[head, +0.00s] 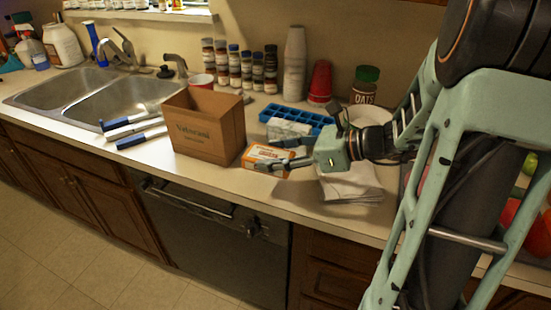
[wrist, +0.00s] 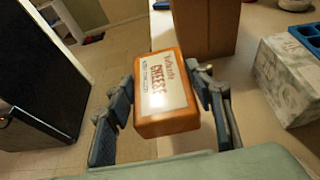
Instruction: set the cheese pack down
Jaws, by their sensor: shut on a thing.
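The cheese pack (wrist: 165,92) is an orange block with a white label reading "CHEESE". My gripper (wrist: 165,125) is shut on it, one finger along each side, in the wrist view. In the head view the cheese pack (head: 266,156) is by the counter's front edge, just right of the cardboard box, with my gripper (head: 283,157) reaching it from the right. I cannot tell whether the pack's underside touches the counter.
A cardboard box (head: 205,128) stands left of the pack. A grey-white patterned box (head: 288,130) and a blue tray (head: 296,113) lie behind. A stack of napkins (head: 350,184) lies to the right. The counter edge (head: 215,185) is close in front.

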